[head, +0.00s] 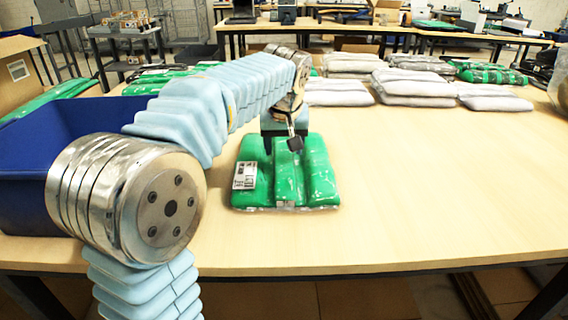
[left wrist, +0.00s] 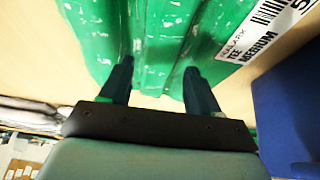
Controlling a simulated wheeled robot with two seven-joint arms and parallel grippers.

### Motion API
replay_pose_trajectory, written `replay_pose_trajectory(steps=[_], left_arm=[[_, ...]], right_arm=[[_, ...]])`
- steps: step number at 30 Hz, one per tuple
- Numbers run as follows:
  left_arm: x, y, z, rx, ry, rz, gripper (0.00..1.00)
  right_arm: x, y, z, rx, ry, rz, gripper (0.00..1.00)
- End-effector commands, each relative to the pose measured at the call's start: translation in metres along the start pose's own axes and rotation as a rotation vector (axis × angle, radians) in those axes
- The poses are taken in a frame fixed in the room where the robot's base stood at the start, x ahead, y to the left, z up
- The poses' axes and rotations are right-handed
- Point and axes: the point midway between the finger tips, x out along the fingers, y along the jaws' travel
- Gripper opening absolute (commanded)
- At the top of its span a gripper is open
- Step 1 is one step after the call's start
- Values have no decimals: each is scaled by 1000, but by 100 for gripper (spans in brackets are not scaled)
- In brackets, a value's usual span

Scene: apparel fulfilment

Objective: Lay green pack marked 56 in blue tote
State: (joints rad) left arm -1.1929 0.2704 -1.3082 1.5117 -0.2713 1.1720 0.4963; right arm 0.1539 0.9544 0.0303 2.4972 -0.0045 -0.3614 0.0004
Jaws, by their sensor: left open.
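A green pack (head: 285,175) in clear wrap lies on the table right of the blue tote, with a white label on its left part. In the left wrist view the green pack (left wrist: 160,45) fills the upper middle, its label partly readable with "TEE MEDIUM" and a number cut off at the edge. My left gripper (left wrist: 160,85) is open, its two fingers apart over or at the pack's edge; contact is unclear. The blue tote (head: 25,150) stands at the left, partly hidden by my left arm; its wall shows in the left wrist view (left wrist: 285,110). My right gripper is not visible.
Several white packs (head: 412,88) and green packs (head: 490,75) lie in rows at the table's back. A cardboard box (head: 22,70) stands behind the tote. The table (head: 440,190) is clear at the front right.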

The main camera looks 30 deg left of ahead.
Motion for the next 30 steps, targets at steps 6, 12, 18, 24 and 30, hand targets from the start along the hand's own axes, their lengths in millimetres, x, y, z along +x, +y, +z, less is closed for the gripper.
replay_pose_trajectory(steps=[6,12,18,24,30], left_arm=[[30,0,1,0,-1,-2,62],[32,1,1,0,0,0,62],[32,1,1,0,0,1,39],[31,1,1,0,0,1,8],[31,1,1,0,1,1,0]], right_arm=[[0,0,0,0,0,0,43],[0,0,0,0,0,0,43],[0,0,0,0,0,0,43],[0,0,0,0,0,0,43],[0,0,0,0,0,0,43]])
